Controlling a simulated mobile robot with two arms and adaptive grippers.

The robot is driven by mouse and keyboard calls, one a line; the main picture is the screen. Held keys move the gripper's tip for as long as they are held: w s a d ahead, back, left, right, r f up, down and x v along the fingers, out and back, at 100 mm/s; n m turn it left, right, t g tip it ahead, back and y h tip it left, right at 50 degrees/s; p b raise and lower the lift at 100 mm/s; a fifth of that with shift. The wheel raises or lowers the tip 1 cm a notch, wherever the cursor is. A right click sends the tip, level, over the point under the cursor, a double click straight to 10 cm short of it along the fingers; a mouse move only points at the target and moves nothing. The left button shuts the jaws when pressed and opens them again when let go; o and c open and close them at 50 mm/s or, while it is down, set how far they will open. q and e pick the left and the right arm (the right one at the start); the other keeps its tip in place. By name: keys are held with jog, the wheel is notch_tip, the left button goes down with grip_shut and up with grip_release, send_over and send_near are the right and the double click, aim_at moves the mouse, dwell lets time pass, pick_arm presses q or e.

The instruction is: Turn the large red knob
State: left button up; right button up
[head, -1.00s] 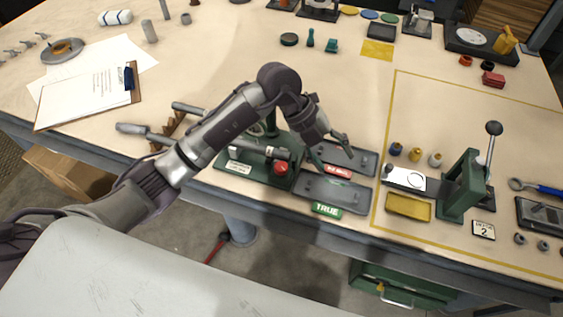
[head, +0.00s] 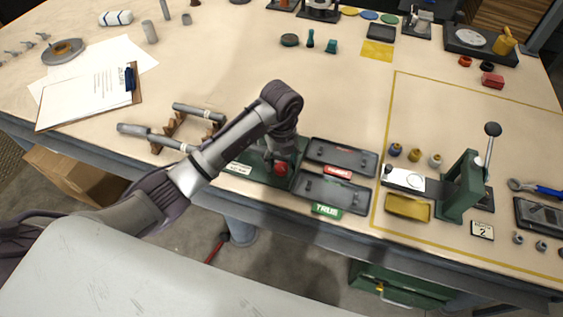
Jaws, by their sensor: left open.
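The large red knob (head: 281,168) sits on the front of a green fixture (head: 251,176) near the table's front edge. My left gripper (head: 276,160) is at the fixture, pointing down just above and behind the knob in the head view. It is open, but its fingers are small and dark against the fixture. I cannot tell whether they touch the knob. My left arm hides much of the fixture. My right gripper is not in view.
Two grey trays, one with a red label (head: 338,172) and one with a green TRUE label (head: 326,209), lie right of the fixture. A green lever press (head: 463,187) stands further right. A wooden rack (head: 168,130) with grey cylinders is at left.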

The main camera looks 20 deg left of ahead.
aim_at(281, 169)
pick_arm(q)
jog(key=shift+f, duration=1.25)
jog(key=c, duration=1.1)
jog(key=shift+c, duration=0.2)
jog(key=shift+m, duration=0.4)
jog(key=m+b, duration=0.3)
jog(key=m, duration=0.1)
jog(key=shift+f, duration=0.1)
jog(key=shift+m+b, duration=1.05)
jog(key=shift+m, duration=0.55)
